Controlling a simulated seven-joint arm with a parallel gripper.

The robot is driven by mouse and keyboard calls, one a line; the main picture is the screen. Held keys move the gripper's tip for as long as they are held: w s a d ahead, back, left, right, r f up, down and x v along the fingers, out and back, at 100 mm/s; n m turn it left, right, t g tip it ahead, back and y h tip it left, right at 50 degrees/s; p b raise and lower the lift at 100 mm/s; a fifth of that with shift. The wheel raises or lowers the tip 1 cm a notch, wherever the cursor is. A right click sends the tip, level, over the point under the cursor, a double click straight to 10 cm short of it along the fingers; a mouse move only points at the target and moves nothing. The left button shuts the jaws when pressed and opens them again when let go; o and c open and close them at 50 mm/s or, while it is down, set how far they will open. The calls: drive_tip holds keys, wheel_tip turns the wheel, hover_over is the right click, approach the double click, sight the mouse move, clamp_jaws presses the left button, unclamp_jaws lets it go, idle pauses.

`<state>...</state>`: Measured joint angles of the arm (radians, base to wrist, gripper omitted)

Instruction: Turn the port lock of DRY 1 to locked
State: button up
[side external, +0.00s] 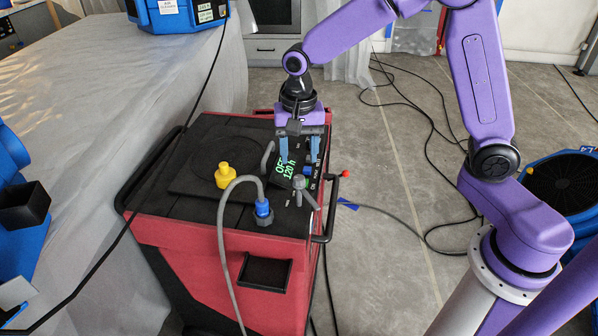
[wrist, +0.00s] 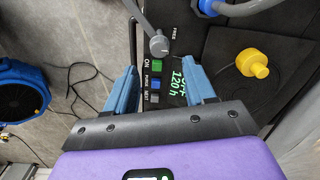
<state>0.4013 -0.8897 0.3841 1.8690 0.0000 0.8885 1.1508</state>
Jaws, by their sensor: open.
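The red dryer (side external: 190,240) has a black top with a display (side external: 288,168) reading OFF, 120 h. A grey lever, apparently the port lock (side external: 302,187), stands on the panel near the front right corner. In the wrist view the grey lever (wrist: 158,42) runs up-left from its round hub, beside the word FREE. My gripper (side external: 299,157) is open and empty, pointing down over the panel behind the lever. In the wrist view its blue fingers (wrist: 162,84) straddle the button column and display, with the lever hub just beyond the fingertips. No contact with the lever shows.
Green ON, blue PURGE and grey NEXT buttons (wrist: 155,84) sit between the fingers. A grey hose with a blue connector (side external: 263,210) arches near the lever. A yellow cap (side external: 225,176) stands on the top. A red-tipped part (side external: 345,173) and a black side handle (side external: 331,205) edge the right side.

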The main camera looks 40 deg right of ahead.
sight(299, 177)
drive_tip(key=shift+f, duration=3.1)
clamp_jaws()
